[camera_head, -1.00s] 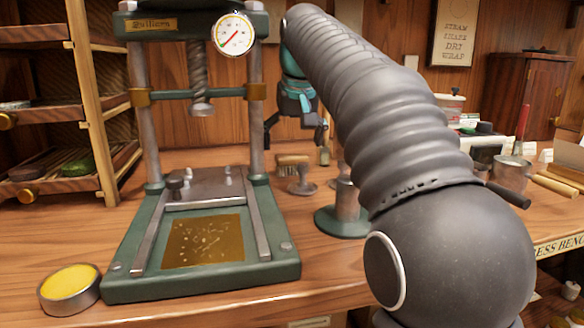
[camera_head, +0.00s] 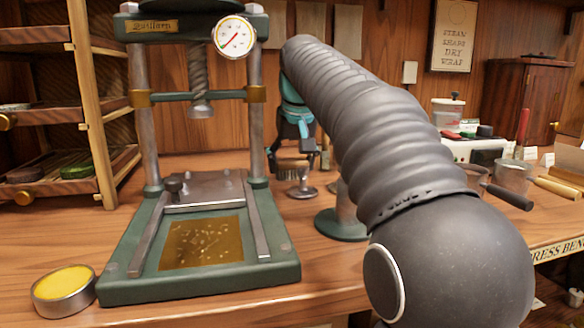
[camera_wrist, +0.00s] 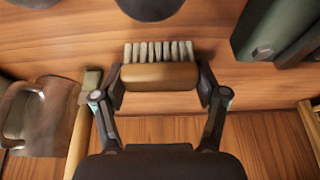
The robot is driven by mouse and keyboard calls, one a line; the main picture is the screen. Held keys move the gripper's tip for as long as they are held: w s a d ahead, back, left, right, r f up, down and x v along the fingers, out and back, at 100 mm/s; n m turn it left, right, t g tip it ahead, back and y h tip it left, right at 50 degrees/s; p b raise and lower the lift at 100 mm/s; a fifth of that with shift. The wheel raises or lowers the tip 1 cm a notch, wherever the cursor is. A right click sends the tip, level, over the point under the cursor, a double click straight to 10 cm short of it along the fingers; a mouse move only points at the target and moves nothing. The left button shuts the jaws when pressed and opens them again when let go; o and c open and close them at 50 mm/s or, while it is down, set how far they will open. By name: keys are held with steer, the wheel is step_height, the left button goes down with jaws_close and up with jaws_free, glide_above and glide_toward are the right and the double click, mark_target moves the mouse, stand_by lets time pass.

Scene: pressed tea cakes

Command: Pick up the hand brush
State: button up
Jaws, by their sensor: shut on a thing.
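The hand brush has a tan wooden back and a row of pale bristles. In the wrist view the hand brush (camera_wrist: 160,76) lies crosswise between the two fingers of my gripper (camera_wrist: 161,87), with a fingertip against each end. In the head view the hand brush (camera_head: 292,168) shows small behind the press, below my gripper (camera_head: 295,150). My gripper is shut on it. The brush's underside is hidden, and I cannot tell whether it is clear of the bench.
The green press (camera_head: 115,285) stands left of the brush. A small metal stamp (camera_head: 302,190) stands just in front of it. A wooden-handled tool (camera_wrist: 78,140) lies beside my left finger in the wrist view. A yellow tin (camera_head: 66,289) sits at the front left.

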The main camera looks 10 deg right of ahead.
mark_target(292, 159)
step_height(292, 159, up, 5)
steer(key=shift+f+p, duration=0.1)
steer(key=shift+p, duration=1.05)
steer(key=s+d+r+p, duration=0.1)
steer(key=d+r+p, duration=0.2)
steer(key=d+r, duration=0.3)
steer(key=d, duration=0.5)
steer(key=shift+s+d, duration=0.3)
steer(key=shift+s, duration=0.05)
steer(key=shift+r, duration=0.1)
steer(key=o, duration=0.6)
steer(key=c, duration=0.5)
